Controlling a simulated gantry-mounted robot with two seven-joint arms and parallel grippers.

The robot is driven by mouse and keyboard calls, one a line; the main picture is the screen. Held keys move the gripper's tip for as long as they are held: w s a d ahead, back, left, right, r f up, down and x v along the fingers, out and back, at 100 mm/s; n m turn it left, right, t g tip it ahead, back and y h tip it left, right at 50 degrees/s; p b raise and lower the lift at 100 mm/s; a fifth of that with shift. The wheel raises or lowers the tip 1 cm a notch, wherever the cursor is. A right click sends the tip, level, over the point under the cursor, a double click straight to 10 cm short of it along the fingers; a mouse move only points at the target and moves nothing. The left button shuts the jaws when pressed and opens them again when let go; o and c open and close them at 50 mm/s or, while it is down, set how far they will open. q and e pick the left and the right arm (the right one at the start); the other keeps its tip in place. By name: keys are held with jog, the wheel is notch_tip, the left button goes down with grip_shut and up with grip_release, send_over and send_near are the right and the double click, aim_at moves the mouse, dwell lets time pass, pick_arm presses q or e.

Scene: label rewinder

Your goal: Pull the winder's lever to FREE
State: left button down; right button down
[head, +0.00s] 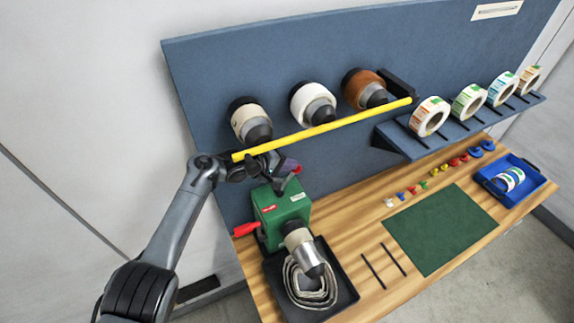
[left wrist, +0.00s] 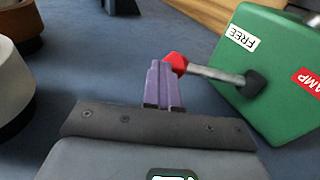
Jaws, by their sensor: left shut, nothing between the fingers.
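The green winder (head: 283,213) stands at the left end of the wooden bench. It carries a white FREE label (left wrist: 242,38) and a red label ending in AMP (left wrist: 308,80), partly cut off. Its lever is a grey shaft (left wrist: 215,74) with a red knob (left wrist: 177,62), leaning to the FREE label's side. The knob also shows in the head view (head: 297,168). My left gripper (head: 285,166) is above the winder, its purple fingers shut with nothing between them. In the left wrist view the fingertips (left wrist: 162,70) are right beside the knob; contact is unclear. My right gripper is not in view.
A yellow bar (head: 330,127) runs close by my left wrist, in front of three rolls on the blue back panel. A red handle (head: 245,229) sticks out left of the winder. A black tray (head: 345,296) lies before it. The green mat (head: 440,228) is clear.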

pick_arm(q)
jog(key=shift+s+f, duration=0.1)
jog(key=shift+f, duration=0.05)
jog(key=p+v, duration=0.1)
jog(key=v, duration=1)
dwell(0.6)
